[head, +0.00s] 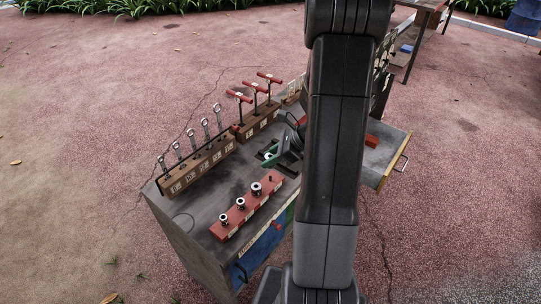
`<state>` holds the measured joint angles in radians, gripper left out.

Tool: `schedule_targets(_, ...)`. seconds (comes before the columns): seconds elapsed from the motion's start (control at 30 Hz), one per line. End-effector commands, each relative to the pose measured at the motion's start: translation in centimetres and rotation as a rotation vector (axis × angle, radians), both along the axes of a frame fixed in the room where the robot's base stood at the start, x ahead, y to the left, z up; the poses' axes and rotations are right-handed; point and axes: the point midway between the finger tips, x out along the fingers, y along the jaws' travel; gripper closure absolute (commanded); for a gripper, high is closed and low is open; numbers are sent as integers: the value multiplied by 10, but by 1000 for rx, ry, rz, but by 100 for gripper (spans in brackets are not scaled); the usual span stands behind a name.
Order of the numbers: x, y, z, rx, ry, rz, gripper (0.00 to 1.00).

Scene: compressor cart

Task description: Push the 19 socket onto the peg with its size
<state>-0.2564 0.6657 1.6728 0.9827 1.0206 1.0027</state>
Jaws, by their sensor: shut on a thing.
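A red rail (247,210) lies along the near edge of the cart top. Three sockets stand on it: one at its near left end (224,219), one beside it (240,203) and a wider one (256,188). A bare dark peg (271,179) shows at the right end. The rail's size labels are too small to read. My gripper (271,157) is low over the cart top behind the rail's right end, shut on a small bright metal socket (268,156). It is apart from the bare peg. My arm hides part of the scene, and the socket's size mark is not legible.
A brown rack of wrenches (198,166) stands at the back left, with red T-handled tools in a wooden block (258,122) beside it. An open drawer (385,155) juts out right. The cart top (205,203) is clear between rack and rail.

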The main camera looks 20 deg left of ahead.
Motion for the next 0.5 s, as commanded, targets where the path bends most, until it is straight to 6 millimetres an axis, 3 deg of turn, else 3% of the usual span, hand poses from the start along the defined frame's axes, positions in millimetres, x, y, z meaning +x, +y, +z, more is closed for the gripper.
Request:
schedule_targets(0.23,0,0,-29,0,1,-1,94)
schedule_targets(0.5,0,0,-40,-1,-1,-1,94)
